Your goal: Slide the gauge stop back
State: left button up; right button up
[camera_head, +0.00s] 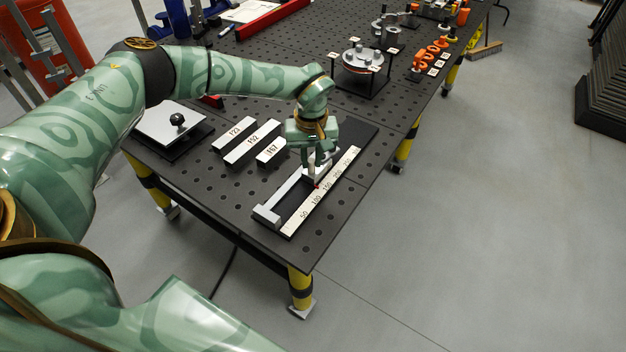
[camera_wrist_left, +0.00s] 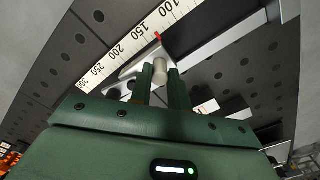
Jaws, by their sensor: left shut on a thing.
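The gauge has a long pale scale (camera_head: 334,177) marked in steps of 50, on a dark base near the table's front corner. It also shows in the left wrist view (camera_wrist_left: 120,48). A pale end block (camera_head: 268,214) sits at the scale's low end. The gauge stop has a red pointer (camera_head: 317,186) at the scale's edge, near the 150 mark in the left wrist view. A pale upright knob (camera_wrist_left: 160,72) on the stop stands between my left fingers. My left gripper (camera_head: 316,172) is shut on this knob and hides part of the stop. My right gripper is out of view.
Several pale labelled bars (camera_head: 240,146) lie left of the gauge. A pale plate with a black knob (camera_head: 177,119) is farther left. A round fixture on a stand (camera_head: 362,59) and orange parts (camera_head: 430,50) are farther back. Open floor lies right of the perforated table.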

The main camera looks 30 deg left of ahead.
pick_arm(q)
jog(key=shift+w, duration=0.1)
jog(key=shift+w+d+f+b, duration=0.1)
jog(key=shift+w+f+b, duration=0.05)
jog(key=shift+w+b, duration=0.9)
jog(key=o, duration=1.1)
jog(key=shift+s, duration=0.1)
jog(key=shift+c, duration=0.2)
jog(key=shift+r, duration=0.2)
notch_tip(320, 180, up, 7)
jog(key=p, duration=0.6)
jog(key=shift+f, duration=0.1)
